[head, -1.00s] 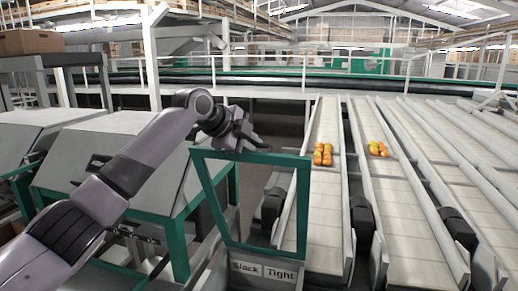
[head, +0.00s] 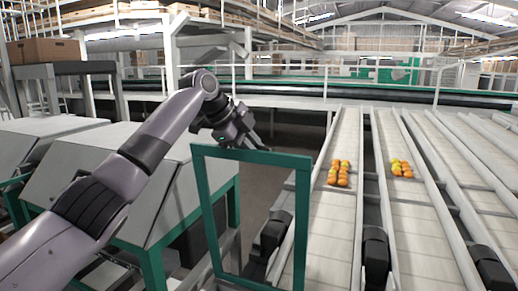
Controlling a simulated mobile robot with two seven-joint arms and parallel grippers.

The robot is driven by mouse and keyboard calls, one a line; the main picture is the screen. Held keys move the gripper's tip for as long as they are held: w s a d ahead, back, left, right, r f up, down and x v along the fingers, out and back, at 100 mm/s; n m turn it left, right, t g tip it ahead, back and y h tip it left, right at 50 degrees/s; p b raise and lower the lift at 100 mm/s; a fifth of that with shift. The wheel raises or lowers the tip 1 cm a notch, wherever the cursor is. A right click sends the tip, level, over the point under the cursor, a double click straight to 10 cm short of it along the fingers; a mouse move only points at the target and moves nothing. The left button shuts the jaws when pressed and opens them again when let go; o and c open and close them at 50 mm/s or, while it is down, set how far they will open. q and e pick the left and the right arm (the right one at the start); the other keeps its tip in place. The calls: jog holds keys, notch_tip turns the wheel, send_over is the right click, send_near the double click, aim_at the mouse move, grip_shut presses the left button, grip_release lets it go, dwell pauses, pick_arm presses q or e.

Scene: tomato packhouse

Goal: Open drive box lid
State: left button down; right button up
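The drive box lid appears to be the green rectangular frame (head: 275,158) with a see-through middle, in the lower centre of the head view. It stands raised, its top rail towards the back and its bottom rail near the picture's lower edge. The box under the lid is out of view. My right gripper is not in view.
Pale sloping conveyor lanes (head: 334,225) run on the right, with orange tomatoes (head: 338,178) on one and more (head: 402,168) on another. Grey, green-framed machines (head: 85,180) stand at left. A white railing (head: 290,80) crosses behind.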

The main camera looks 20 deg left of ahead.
pick_arm(q)
jog(key=shift+w+f, duration=0.15)
jog(key=shift+w, duration=0.2)
jog(key=c, duration=1.4)
grip_release()
jog(key=shift+c, duration=0.2)
jog(key=v, duration=0.7)
jog(key=shift+b, duration=0.45)
jog(key=shift+w+d, duration=0.1)
jog(key=shift+d, duration=0.1)
